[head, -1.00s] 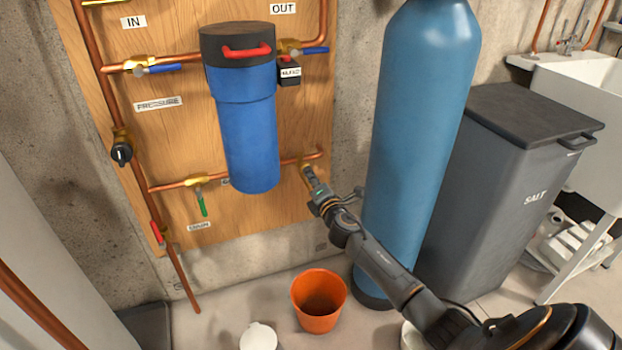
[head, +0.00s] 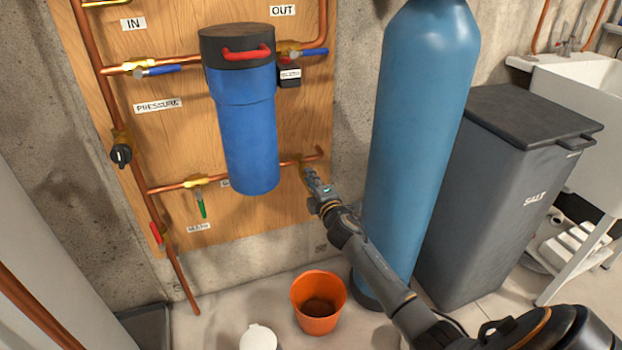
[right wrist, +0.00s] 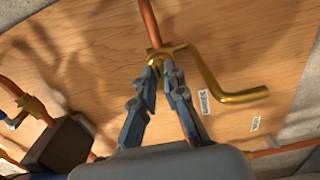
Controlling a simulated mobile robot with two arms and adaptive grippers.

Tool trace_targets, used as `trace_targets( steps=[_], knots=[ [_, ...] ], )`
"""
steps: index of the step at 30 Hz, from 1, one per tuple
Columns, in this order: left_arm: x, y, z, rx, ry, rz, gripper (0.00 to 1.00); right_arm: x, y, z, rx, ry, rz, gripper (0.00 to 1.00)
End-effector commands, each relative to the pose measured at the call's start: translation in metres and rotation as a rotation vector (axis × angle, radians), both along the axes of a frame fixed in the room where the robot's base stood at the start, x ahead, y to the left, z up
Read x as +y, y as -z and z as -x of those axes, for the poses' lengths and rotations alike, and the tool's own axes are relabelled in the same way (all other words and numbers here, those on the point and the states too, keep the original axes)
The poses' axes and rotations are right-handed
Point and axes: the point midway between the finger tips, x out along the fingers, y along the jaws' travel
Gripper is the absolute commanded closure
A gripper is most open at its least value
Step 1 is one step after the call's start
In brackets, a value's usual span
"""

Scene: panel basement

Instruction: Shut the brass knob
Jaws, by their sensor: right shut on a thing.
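A brass tap (right wrist: 170,50) with a bent spout (right wrist: 235,96) sits on the end of a copper pipe in the right wrist view. My right gripper (right wrist: 163,72) is shut on the brass knob at the tap's front. The fingertips cover most of the knob, so its turned position cannot be told. In the head view, my right gripper (head: 306,170) reaches the tap at the lower right of the wooden board, just right of the blue filter housing (head: 247,130). My left gripper is not in view.
The tall blue tank (head: 420,130) stands close to the right of my right arm. An orange bucket (head: 318,304) is on the floor below the tap. A grey salt bin (head: 500,190) is farther right. A green-handled valve (head: 201,204) is to the left on the same pipe.

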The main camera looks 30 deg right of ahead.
Motion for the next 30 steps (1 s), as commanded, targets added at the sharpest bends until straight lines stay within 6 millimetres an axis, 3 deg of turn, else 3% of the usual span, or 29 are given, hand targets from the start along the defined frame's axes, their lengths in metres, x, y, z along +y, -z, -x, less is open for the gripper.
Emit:
trace_targets(
  steps=[9, 10, 12, 13, 23, 30],
  knots=[
    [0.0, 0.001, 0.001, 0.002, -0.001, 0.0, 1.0, 0.0, 0.001, 0.0, 0.001, 0.001, -0.006, 1.0],
    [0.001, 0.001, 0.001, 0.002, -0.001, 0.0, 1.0, 0.0, 0.001, 0.0, 0.001, 0.001, -0.006, 0.83],
    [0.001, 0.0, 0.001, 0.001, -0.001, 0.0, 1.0, 0.0, 0.001, 0.0, 0.001, 0.001, -0.005, 0.68],
    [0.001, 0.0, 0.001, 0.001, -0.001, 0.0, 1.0, 0.0, 0.001, 0.0, 0.001, 0.001, -0.005, 0.66],
    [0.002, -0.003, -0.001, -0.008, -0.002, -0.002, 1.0, 0.001, 0.0, 0.002, 0.0, 0.0, -0.003, 0.66],
    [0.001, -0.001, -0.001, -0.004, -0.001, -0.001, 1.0, 0.007, 0.002, 0.029, 0.002, -0.001, -0.003, 0.66]
  ],
)
